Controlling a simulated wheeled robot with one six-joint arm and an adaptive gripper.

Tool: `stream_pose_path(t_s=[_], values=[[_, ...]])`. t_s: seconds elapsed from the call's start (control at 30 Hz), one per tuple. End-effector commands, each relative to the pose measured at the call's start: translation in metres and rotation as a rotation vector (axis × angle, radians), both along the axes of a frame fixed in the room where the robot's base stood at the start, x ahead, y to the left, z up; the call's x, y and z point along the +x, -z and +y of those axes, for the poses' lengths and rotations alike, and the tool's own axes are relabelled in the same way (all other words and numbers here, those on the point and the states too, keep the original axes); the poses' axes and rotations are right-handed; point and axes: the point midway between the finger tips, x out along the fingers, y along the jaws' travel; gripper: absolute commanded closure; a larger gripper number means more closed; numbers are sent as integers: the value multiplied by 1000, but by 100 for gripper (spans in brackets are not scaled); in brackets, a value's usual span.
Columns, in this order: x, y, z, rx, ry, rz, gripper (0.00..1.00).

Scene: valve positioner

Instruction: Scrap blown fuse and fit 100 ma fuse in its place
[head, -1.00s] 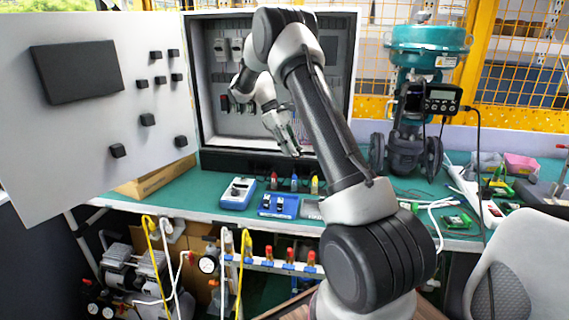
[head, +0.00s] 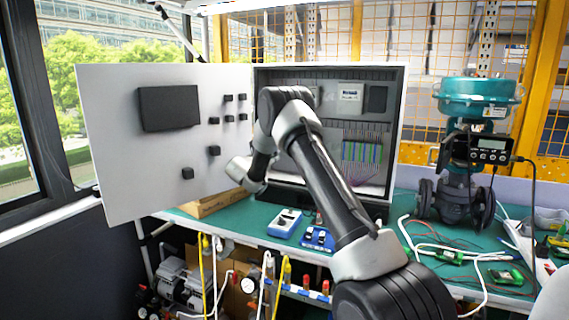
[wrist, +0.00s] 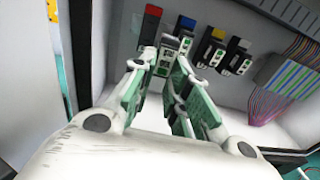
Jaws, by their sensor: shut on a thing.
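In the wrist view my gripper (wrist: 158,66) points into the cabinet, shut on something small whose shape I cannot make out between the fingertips. A white and green module (wrist: 168,48) shows just beyond the fingertips. Around it are modules with a red top (wrist: 151,18), a blue top (wrist: 185,24), a yellow top (wrist: 216,34) and a black top (wrist: 240,48). I cannot tell which one holds the blown fuse, nor whether the held thing touches a module. In the head view my arm hides the fingers and the modules. No loose fuse can be made out.
The open cabinet (head: 398,120) has its white door (head: 110,150) swung out left. Ribbon wires (wrist: 290,75) lie right of the modules. A white-blue meter (head: 285,222) and a blue tray (head: 318,238) are on the green bench (head: 250,228). A teal valve (head: 478,100) stands right.

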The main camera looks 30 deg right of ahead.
Motion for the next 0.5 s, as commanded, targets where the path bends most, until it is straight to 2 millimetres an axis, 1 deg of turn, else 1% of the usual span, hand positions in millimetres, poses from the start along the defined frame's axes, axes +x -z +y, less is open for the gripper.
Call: stream_pose_path(t_s=[0.1, 0.23, 0.5], values=[[9, -1, 6, -20, -36, -16, 96], [14, -2, 4, -28, -47, -22, 96], [30, -2, -16, -28, -45, -21, 96]])
